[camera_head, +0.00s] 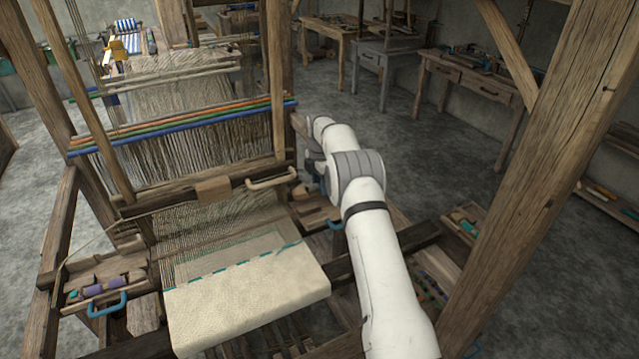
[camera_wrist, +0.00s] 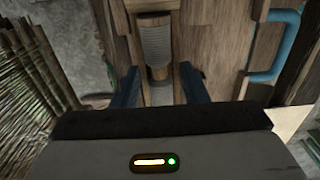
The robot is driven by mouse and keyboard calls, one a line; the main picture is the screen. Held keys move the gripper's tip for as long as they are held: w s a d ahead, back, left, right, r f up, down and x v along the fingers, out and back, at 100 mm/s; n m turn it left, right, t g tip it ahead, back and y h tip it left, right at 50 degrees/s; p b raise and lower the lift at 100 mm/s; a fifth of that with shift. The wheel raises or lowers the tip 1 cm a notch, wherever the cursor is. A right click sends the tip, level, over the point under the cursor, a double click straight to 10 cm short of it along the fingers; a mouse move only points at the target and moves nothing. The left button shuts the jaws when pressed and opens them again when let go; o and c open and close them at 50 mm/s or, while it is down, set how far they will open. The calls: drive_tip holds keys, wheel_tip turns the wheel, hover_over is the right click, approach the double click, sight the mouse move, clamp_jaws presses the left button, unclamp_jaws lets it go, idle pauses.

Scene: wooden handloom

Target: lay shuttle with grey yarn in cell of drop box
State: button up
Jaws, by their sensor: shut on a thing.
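In the wrist view, my gripper (camera_wrist: 160,74) has its two dark blue fingers on either side of a wooden shuttle. The shuttle with grey yarn (camera_wrist: 154,42) lies lengthwise between them, its grey winding beyond the fingertips. Wooden boards of the drop box (camera_wrist: 222,45) show close beside the shuttle. I cannot tell whether the shuttle rests on the cell floor or is just above it. In the head view, the right-hand drop box (camera_head: 318,213) is at the loom's side, partly behind my arm. My gripper and the shuttle are mostly hidden there.
A teal handle (camera_wrist: 287,45) stands right of the box. Warp threads (camera_wrist: 30,85) are at left. The left-hand box (camera_head: 95,287) holds purple and teal yarn. The cloth roll (camera_head: 245,300) and loom post (camera_head: 560,170) flank my arm. Open floor lies behind.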

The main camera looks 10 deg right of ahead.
drive_tip(key=shift+f+b, duration=1.05)
drive_tip(key=shift+f, duration=0.5)
drive_tip(key=o, duration=1.1)
drive_tip(key=shift+o, duration=0.2)
drive_tip(key=shift+r, duration=0.1)
wheel_tip(320, 180, up, 8)
drive_tip(key=shift+f+b, duration=0.2)
drive_tip(key=shift+b, duration=0.75)
